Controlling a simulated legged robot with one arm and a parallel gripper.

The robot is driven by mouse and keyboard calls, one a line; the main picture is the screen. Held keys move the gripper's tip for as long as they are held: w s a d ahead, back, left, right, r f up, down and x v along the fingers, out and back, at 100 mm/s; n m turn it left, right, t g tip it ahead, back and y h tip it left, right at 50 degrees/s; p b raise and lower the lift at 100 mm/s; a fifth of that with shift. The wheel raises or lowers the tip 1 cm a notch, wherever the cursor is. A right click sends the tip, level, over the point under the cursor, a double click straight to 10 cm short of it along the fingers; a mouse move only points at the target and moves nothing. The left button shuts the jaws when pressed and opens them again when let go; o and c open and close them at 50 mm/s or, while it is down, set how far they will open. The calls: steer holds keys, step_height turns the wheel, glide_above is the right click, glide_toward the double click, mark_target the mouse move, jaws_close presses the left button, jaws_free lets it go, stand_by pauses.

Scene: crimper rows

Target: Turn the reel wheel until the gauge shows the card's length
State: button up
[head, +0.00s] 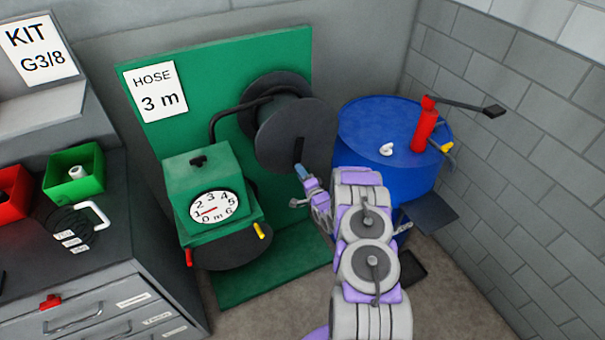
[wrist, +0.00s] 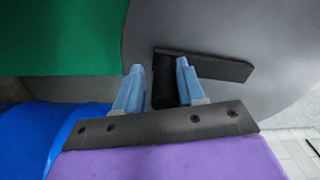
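The black reel wheel (head: 312,118) stands in front of a green board (head: 290,65), with a dark handle (head: 298,150) on its face. The card (head: 157,92) reads "HOSE 3 m". The white gauge (head: 216,207) on the green box has a red needle lying toward the left, near the 1; its exact reading is too small to tell. My gripper (head: 302,174) is at the lower part of the wheel. In the wrist view its two blue fingers (wrist: 160,72) are apart, either side of the dark handle (wrist: 163,88), with a gap at the left finger. Contact at the right finger is unclear.
A blue drum (head: 355,120) with a red post and lever stands right of the wheel, close to my arm. A grey drawer cabinet (head: 160,275) with green (head: 90,180) and red bins is at the left. Block walls close the back and right.

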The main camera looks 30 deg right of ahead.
steer(key=shift+o, duration=1)
steer(key=shift+r, duration=0.1)
steer(key=shift+d, duration=0.1)
steer(key=shift+s, duration=0.1)
steer(key=s, duration=1.7)
steer(key=shift+a+p, duration=0.25)
steer(key=shift+p, duration=0.2)
